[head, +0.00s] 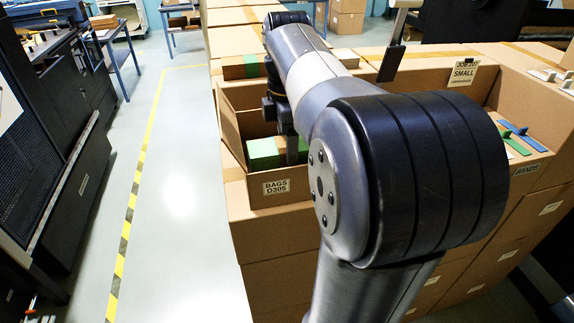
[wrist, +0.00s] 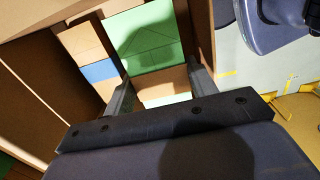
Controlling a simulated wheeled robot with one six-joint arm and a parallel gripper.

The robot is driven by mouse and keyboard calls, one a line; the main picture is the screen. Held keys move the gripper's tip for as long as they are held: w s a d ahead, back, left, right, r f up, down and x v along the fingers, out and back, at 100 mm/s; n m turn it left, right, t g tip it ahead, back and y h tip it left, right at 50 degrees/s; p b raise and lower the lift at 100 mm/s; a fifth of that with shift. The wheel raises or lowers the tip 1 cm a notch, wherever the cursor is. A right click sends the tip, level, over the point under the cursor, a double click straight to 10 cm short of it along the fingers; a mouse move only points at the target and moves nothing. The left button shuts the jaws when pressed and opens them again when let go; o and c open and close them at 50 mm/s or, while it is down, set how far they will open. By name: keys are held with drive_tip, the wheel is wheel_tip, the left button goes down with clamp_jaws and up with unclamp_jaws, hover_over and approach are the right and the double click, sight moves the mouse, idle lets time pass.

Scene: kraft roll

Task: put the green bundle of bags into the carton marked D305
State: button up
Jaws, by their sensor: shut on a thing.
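The carton marked D305 (head: 277,187) is open-topped, with its label on the near face in the head view. The green bundle of bags (head: 264,149) shows inside its opening, with a tan band to its right. In the wrist view the green bundle (wrist: 148,40) lies between the two fingers of my gripper (wrist: 161,92), with the tan band across it. My gripper, seen from the head at the carton (head: 291,146), is shut on the bundle. My arm hides much of the carton's right side. I cannot tell whether the bundle touches the carton floor.
A tan bundle with a blue band (wrist: 98,71) lies just left of the green one in the wrist view. A carton marked SMALL (head: 464,74) and a bin marked BANDS (head: 525,169) stand right. The floor at left is clear beside a yellow-black line (head: 130,210).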

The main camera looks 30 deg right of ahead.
drive_tip(key=shift+f, duration=3.15)
drive_tip(key=o, duration=0.9)
drive_tip(key=shift+f, duration=0.1)
wheel_tip(320, 180, up, 12)
drive_tip(key=shift+r, duration=0.15)
drive_tip(key=shift+f, duration=5.2)
